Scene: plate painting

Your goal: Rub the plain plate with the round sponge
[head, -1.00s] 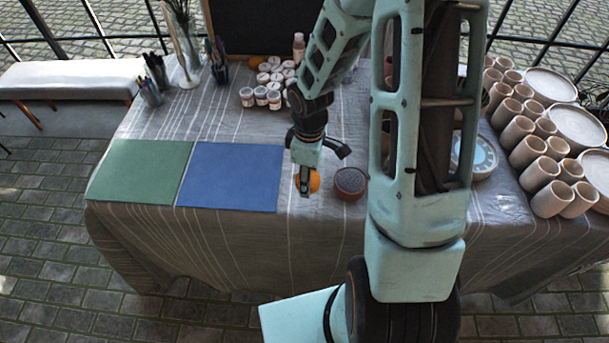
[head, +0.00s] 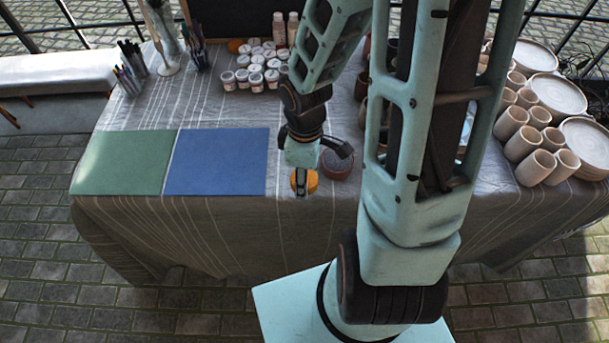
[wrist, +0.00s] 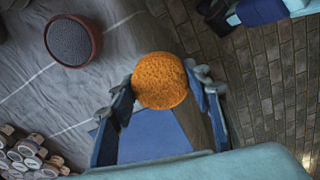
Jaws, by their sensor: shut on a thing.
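The round orange sponge (wrist: 160,80) is between the fingertips of my gripper (wrist: 158,88) in the wrist view, and the fingers are shut on it. In the head view the sponge (head: 304,181) shows just below my gripper (head: 302,180), near the front edge of the table. I cannot tell whether it touches the cloth. In the head view a plate (head: 466,130) shows only in part behind my arm. I cannot tell whether it is the plain one.
A dark bowl (head: 337,163) stands just right of the sponge; it also shows in the wrist view (wrist: 73,40). Green (head: 124,162) and blue (head: 217,162) mats lie at the left. Paint jars (head: 257,78) stand behind. Pale cups (head: 523,143) and stacked plates (head: 556,95) fill the right end.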

